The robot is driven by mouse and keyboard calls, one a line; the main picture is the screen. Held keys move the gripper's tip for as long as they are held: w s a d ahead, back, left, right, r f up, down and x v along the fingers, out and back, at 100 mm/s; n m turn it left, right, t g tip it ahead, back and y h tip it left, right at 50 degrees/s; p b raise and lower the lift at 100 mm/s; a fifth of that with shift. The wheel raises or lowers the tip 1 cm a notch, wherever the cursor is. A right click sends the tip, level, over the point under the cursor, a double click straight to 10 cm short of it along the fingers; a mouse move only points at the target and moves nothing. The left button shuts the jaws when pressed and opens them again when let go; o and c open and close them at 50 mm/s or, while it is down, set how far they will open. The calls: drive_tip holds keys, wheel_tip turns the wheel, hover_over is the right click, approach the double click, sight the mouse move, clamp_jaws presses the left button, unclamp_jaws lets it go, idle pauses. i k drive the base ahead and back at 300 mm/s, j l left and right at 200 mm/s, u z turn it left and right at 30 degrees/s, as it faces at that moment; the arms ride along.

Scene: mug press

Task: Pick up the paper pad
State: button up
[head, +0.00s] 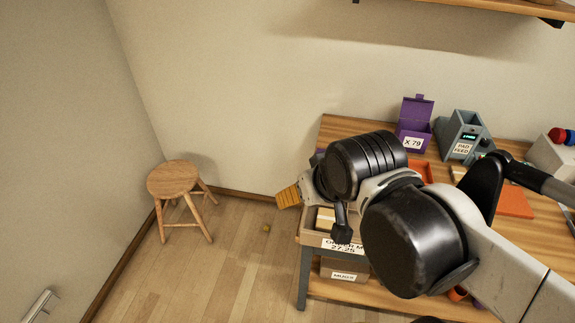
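My gripper (306,190) is at the end of my arm, near the left end of the workbench. It is mostly hidden behind my black wrist joint. An orange-yellow ribbed piece (288,197) sticks out at its left; I cannot tell whether it is part of the gripper or something held. The fingertips are not clear. I cannot identify the paper pad for certain. A pale flat thing (457,172) lies on the bench by the grey-blue machine (463,136) labelled "PAD FEED", partly hidden by my arm.
The wooden workbench (345,127) carries a purple box (414,124) labelled "X 79" and an orange mat (515,202). A box labelled "MUGS" (343,275) is on the lower shelf. A wooden stool (173,178) stands left. The floor between is mostly clear. A shelf (470,5) hangs above.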

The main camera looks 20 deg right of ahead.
sight(458, 174)
drive_tip(key=z, duration=1.9)
